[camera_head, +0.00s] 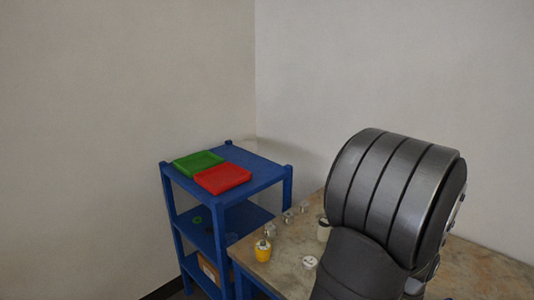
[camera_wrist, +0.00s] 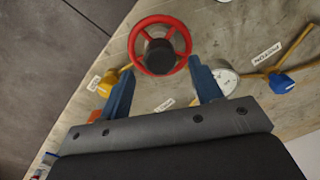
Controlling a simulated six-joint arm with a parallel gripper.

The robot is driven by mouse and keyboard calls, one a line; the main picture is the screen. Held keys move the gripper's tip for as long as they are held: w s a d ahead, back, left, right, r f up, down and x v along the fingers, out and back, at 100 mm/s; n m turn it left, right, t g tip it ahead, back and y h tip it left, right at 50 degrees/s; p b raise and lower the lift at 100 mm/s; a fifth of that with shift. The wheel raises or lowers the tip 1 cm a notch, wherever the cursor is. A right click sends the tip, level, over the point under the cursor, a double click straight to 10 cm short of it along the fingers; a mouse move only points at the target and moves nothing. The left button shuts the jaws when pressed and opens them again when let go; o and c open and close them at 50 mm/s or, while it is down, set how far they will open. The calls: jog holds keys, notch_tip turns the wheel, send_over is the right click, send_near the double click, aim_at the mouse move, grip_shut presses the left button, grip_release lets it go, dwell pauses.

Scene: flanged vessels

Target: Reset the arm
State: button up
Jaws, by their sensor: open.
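My gripper (camera_wrist: 163,95) shows in the wrist view with its two blue fingers spread apart and nothing between them. Its fingertips point toward a red handwheel (camera_wrist: 135,54) with a dark hub on the tabletop panel. I cannot tell how far the fingers are above the surface. In the head view, my dark arm link fills the right foreground, and the gripper itself is hidden there.
A blue shelf (camera_head: 262,170) stands left of the worktop (camera_head: 285,268), with a green tray (camera_head: 197,163) and a red tray (camera_head: 222,178) on top. A yellow vessel (camera_head: 263,252) stands near the worktop's left edge. The wrist view shows a white gauge (camera_wrist: 227,80) and a blue-handled valve (camera_wrist: 282,84).

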jog(key=shift+f, duration=1.6)
jog(key=shift+r, duration=0.15)
